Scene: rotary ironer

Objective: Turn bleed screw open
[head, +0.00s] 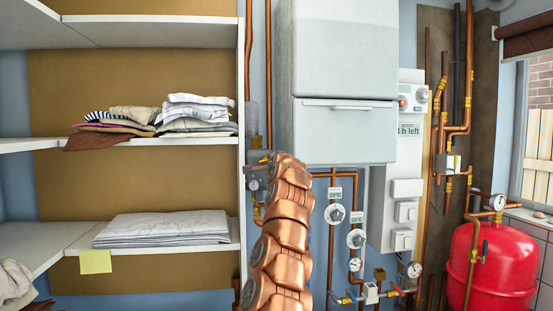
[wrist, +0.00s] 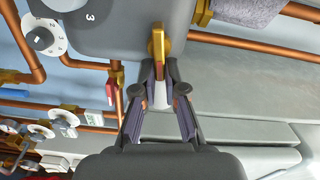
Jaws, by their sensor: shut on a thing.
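A brass, flat-headed piece (wrist: 157,46), which looks like the bleed screw, stands out from a grey housing (wrist: 125,38) in the wrist view. My gripper (wrist: 159,72) reaches up to it from below, with its two dark fingers on either side of the screw's lower end. The fingers are shut on it. The exact contact is small and partly hidden between the fingertips. In the head view my copper-coloured arm fills the lower middle, and neither the gripper nor the screw can be made out there.
Copper pipes (wrist: 258,47) run close on the right in the wrist view, and dials (wrist: 44,37) sit on the left. In the head view a white boiler (head: 340,80), a red tank (head: 490,262) and shelves with folded linen (head: 160,228) surround my arm.

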